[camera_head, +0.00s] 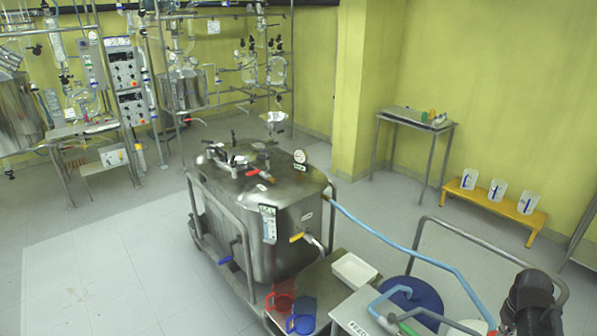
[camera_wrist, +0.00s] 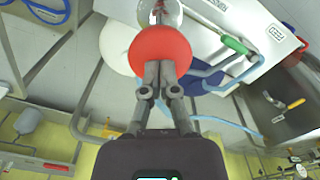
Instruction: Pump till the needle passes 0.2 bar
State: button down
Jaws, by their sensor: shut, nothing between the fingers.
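My gripper (camera_wrist: 160,72) is shut with nothing between its fingers. In the wrist view its fingertips are at a round red knob (camera_wrist: 160,48), overlapping its lower edge; I cannot tell whether they touch it. A clear rounded part (camera_wrist: 160,12) shows beyond the knob. In the head view only my dark wrist shows at the bottom right, and the fingers are out of frame. A round white dial gauge (camera_head: 299,156) stands on top of the steel vessel (camera_head: 285,225); its needle is too small to read.
A white labelled box (camera_head: 352,312) with a green handle (camera_wrist: 234,45) is beside the knob. A blue hose (camera_head: 400,243) runs to the vessel. A steel rail (camera_head: 480,240), blue drum (camera_head: 425,295), white tray (camera_head: 354,269) and red jug (camera_head: 281,298) are nearby. Floor is clear at left.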

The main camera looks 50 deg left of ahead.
jog(key=shift+f+b, duration=3.25)
jog(key=shift+f, duration=0.2)
jog(key=shift+r, duration=0.1)
notch_tip(320, 180, up, 10)
jog(key=p, duration=0.9)
jog(key=shift+f+p, duration=0.25)
jog(key=shift+p, duration=0.1)
notch_tip(320, 180, up, 6)
jog(key=p, duration=0.6)
